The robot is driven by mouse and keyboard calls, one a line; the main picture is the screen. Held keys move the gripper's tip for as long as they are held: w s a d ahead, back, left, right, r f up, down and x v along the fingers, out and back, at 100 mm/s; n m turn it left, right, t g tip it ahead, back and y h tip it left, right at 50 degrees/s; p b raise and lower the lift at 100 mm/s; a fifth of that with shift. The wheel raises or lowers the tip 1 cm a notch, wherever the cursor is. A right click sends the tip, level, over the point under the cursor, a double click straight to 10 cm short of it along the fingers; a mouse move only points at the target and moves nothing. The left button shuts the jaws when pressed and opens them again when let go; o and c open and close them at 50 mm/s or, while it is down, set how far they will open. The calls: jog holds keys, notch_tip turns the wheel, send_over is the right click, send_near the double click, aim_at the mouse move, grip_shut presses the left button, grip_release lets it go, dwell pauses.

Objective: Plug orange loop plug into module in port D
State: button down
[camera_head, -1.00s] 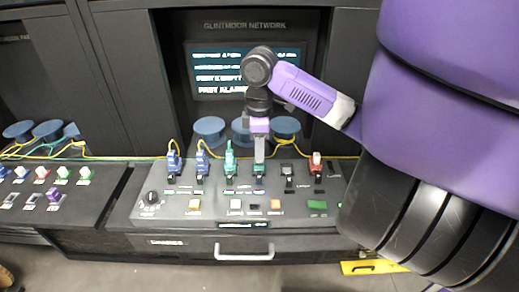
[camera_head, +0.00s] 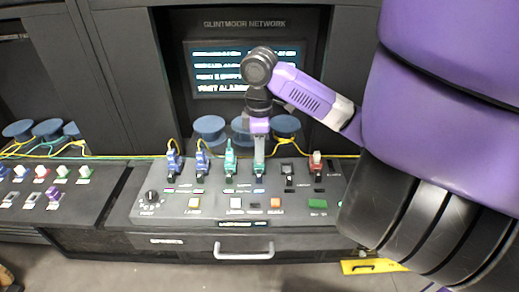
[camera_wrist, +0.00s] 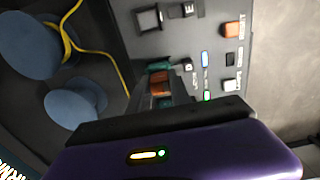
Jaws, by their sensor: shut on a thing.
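The orange loop plug (camera_wrist: 160,83) shows in the wrist view between my gripper's fingers, beside the panel label D (camera_wrist: 188,66). My gripper (camera_head: 259,172) is shut on it and points down at the console's port row, between the green plug (camera_head: 230,160) and an empty-looking dark port (camera_head: 288,170). In the head view the fingers hide the plug and port D. The module in port D is mostly covered, and I cannot tell how deep the plug sits. A green piece (camera_wrist: 158,66) shows close beside the orange plug.
Two blue plugs (camera_head: 173,162) stand to the left on the console, and a red plug (camera_head: 316,163) to the right. Port E (camera_wrist: 149,18) is near my gripper. Blue spools (camera_head: 210,126) with yellow fibre stand behind. Buttons and a knob (camera_head: 153,197) lie in front.

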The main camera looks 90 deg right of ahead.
jog(key=shift+f, duration=0.3)
jog(key=c, duration=1.1)
grip_release()
jog(key=shift+r, duration=0.15)
notch_tip(320, 180, up, 8)
jog(key=shift+f, duration=0.2)
